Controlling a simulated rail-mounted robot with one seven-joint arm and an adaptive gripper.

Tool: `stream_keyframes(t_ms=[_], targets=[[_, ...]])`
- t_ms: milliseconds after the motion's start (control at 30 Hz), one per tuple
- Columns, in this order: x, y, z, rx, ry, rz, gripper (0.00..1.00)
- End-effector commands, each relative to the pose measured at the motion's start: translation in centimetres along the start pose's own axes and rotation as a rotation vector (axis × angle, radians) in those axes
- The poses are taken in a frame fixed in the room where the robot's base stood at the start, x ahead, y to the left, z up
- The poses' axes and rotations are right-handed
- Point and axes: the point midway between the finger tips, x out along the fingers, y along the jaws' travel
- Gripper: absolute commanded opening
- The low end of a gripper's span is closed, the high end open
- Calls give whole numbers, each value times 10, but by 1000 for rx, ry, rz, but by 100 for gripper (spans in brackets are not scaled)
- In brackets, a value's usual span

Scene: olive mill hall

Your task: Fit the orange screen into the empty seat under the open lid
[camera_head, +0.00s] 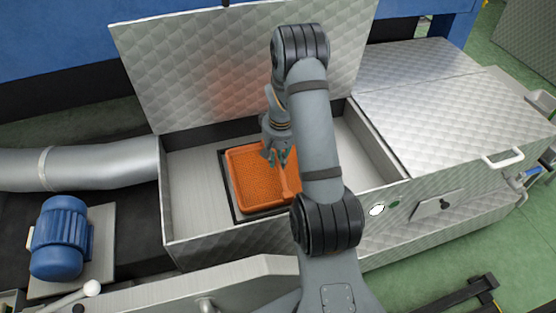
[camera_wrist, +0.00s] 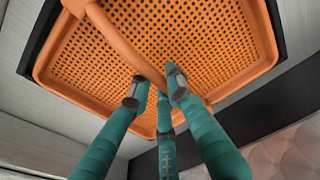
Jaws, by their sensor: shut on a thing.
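The orange perforated screen (camera_head: 255,182) lies inside the metal box under the open lid (camera_head: 185,70), within the black-edged seat (camera_head: 231,197). In the wrist view, the screen (camera_wrist: 215,40) fills the upper part, with the black seat edge (camera_wrist: 35,40) showing around its corners. My gripper (camera_head: 281,157) is above the screen, shut on its raised orange handle bar (camera_wrist: 122,42). The fingers (camera_wrist: 157,88) in the wrist view are on both sides of the bar. The screen looks roughly level; I cannot tell whether it rests fully on the seat. My arm hides its right side.
The box's front wall (camera_head: 228,240) and right inner wall (camera_head: 375,145) stand around the seat. A closed metal cover (camera_head: 440,110) with a white handle lies to the right. A blue motor (camera_head: 60,238) and a silver duct (camera_head: 85,168) are on the left.

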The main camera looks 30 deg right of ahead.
Motion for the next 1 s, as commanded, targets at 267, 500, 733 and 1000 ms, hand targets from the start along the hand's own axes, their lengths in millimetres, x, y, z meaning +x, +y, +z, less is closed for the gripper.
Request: stream_keyframes(t_ms=[267, 500, 733, 1000], targets=[[7, 0, 0, 0, 2, 0, 0], [8, 0, 0, 0, 3, 0, 0], [8, 0, 0, 0, 3, 0, 22], [9, 0, 1, 0, 1, 0, 38]])
